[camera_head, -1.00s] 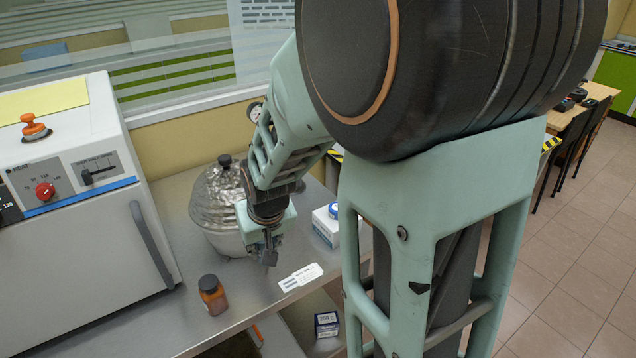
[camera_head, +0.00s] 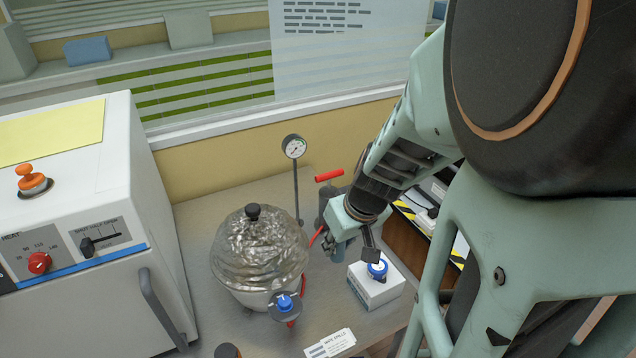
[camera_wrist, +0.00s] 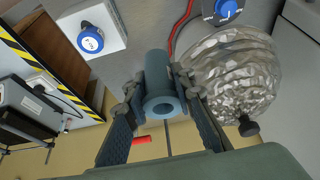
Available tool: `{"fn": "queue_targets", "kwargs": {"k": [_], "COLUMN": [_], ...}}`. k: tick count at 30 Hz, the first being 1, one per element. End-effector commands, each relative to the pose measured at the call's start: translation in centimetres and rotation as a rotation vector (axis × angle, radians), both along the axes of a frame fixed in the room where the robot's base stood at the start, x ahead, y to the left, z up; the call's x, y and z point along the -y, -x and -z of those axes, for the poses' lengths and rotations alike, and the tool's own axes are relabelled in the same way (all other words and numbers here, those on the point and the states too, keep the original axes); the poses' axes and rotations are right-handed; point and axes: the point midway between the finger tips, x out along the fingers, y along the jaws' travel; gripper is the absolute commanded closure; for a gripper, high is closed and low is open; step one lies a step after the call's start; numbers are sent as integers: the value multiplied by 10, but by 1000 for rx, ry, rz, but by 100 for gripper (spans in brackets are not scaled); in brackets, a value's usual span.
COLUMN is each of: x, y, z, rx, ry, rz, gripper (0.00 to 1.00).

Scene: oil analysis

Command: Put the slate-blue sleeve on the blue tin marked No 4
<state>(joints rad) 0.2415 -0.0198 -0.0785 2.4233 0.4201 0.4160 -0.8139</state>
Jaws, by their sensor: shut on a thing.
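My gripper (camera_wrist: 163,100) is shut on the slate-blue sleeve (camera_wrist: 163,106), a short hollow tube whose open end faces the wrist camera. The blue tin (camera_head: 377,269) sits on top of a white box (camera_head: 378,291). In the wrist view the tin (camera_wrist: 91,39) shows at upper left, apart from the sleeve. Its round top carries a pale label too small to read.
A foil-wrapped domed vessel (camera_head: 258,252) with a blue knob (camera_head: 284,305) stands left of my gripper. A gauge (camera_head: 294,147) on a post and a red handle (camera_head: 329,175) rise behind. A white oven (camera_head: 75,230) fills the left. A printed card (camera_head: 331,343) lies in front.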

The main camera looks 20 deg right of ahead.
Motion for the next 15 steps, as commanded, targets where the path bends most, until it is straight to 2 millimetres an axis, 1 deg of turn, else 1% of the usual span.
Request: {"fn": "queue_targets", "kwargs": {"k": [2,5,15], "x": [6,19,91], "y": [0,-3,-22], "z": [1,8,42], "rx": [0,-1,-1], "ry": [-1,-2,-2], "rz": [1,1,5], "gripper": [99,99,99]}}
